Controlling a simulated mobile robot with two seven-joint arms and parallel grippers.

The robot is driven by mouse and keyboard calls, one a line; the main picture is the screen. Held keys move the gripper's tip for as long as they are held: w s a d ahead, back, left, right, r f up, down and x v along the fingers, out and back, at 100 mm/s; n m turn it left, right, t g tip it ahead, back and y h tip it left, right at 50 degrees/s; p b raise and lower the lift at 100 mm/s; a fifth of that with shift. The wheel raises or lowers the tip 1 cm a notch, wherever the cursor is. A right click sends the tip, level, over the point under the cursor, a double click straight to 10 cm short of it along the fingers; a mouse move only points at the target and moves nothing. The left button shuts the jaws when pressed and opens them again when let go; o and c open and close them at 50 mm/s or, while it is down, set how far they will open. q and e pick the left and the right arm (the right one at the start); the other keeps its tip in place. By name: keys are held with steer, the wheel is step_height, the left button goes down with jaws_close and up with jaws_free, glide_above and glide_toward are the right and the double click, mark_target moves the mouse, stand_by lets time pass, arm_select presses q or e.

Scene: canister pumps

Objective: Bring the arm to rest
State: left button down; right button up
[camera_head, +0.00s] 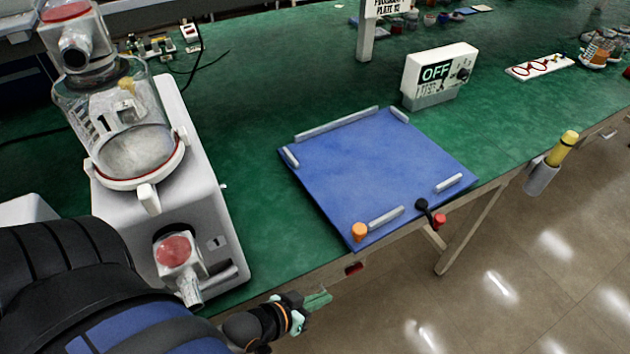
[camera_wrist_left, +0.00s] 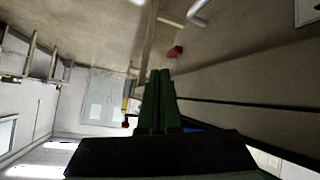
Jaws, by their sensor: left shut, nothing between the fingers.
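My left gripper (camera_head: 318,300) is in the lower middle of the head view, just off the front edge of the green table. Its green fingers are together with nothing between them. In the left wrist view the fingers (camera_wrist_left: 158,90) point up the picture, side by side and shut. My left arm (camera_head: 60,290) comes in from the lower left. My right gripper is not in view.
A white canister pump machine (camera_head: 205,190) stands at the left of the green table (camera_head: 255,90). A blue mat (camera_head: 375,170) with grey bars lies in the middle. An OFF box (camera_head: 438,75) stands behind it. Floor (camera_head: 500,290) is clear at lower right.

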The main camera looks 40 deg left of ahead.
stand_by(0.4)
arm_select(q)
steer(key=shift+s+d+f+m+g+p, duration=0.25)
steer(key=shift+s+d+m+g+p, duration=0.15)
steer(key=shift+s+m, duration=0.2)
steer(key=shift+s+d+f+m+g+p, duration=0.2)
steer(key=shift+s+d+m+p, duration=0.1)
steer(key=shift+s+d+m, duration=0.25)
steer(key=shift+a, duration=0.15)
